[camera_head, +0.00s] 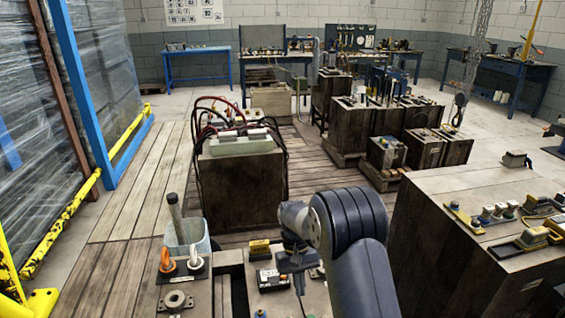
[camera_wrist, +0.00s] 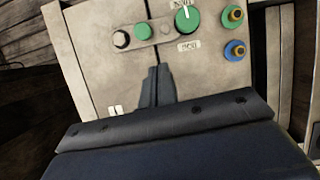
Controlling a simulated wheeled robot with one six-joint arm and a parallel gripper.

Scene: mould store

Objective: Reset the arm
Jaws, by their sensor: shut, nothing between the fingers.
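My gripper (camera_wrist: 157,85) is in the wrist view, with its two dark fingers together and nothing between them. It points at a grey panel (camera_wrist: 95,50) with a green round knob, a green button, a black button and two brass-centred sockets, one green and one blue. I cannot tell whether the fingertips touch the panel. In the head view my arm reaches forward from the bottom right, and my gripper (camera_head: 297,270) hangs low over the near bench. The part of the bench behind my arm is hidden.
A large block (camera_head: 470,235) with small fittings stands at the right. A cabled block (camera_head: 240,185) stands ahead. Wooden floor (camera_head: 130,210) is clear at the left.

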